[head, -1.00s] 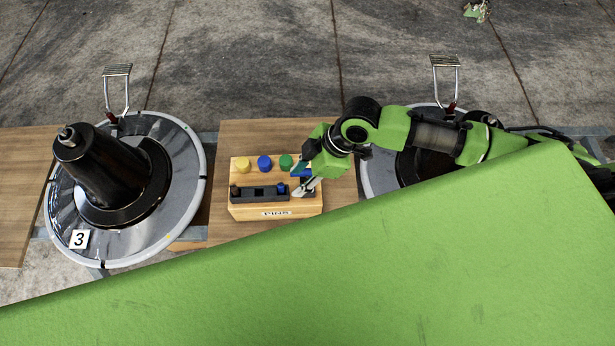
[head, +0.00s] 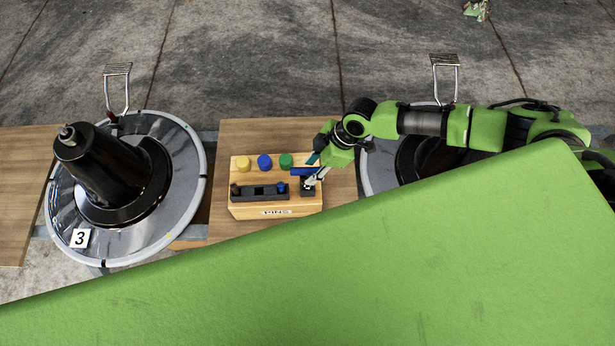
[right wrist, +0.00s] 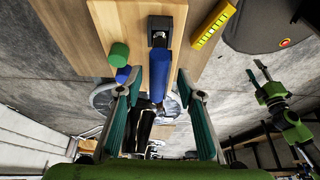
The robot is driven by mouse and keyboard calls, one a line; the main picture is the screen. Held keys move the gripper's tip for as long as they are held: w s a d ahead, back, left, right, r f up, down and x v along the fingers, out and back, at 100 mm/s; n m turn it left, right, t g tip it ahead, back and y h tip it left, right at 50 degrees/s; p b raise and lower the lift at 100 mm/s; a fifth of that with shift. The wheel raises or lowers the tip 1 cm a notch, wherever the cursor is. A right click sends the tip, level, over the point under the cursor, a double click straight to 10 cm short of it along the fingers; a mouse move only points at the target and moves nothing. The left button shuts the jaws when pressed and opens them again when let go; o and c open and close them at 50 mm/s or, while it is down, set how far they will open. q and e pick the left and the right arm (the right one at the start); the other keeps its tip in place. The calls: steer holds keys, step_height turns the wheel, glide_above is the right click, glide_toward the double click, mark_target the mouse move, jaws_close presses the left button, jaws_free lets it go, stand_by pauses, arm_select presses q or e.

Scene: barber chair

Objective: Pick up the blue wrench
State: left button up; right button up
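The blue wrench (head: 303,171) is a blue handle at the right end of the wooden block. In the right wrist view the handle (right wrist: 160,72) points towards me, with its far end in a black holder (right wrist: 160,30). My right gripper (head: 312,181) is at the wrench. In the right wrist view its two teal fingers (right wrist: 160,108) are apart, on either side of the blue handle, with a gap on each side. My left gripper (right wrist: 256,70) shows small at the right of the right wrist view, its fingers apart and empty.
The wooden block (head: 246,211) carries yellow (head: 243,165), blue (head: 264,162) and green (head: 286,161) pins and a black tray (head: 260,192). A chair base with a black column (head: 105,172) stands at left. Another base is partly behind my right arm. A green surface (head: 330,270) fills the front.

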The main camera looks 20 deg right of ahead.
steer(key=shift+d+p+x, duration=0.2)
steer(key=shift+p+x, duration=0.1)
steer(key=shift+x, duration=2.25)
steer(key=shift+w, duration=0.1)
jaws_close()
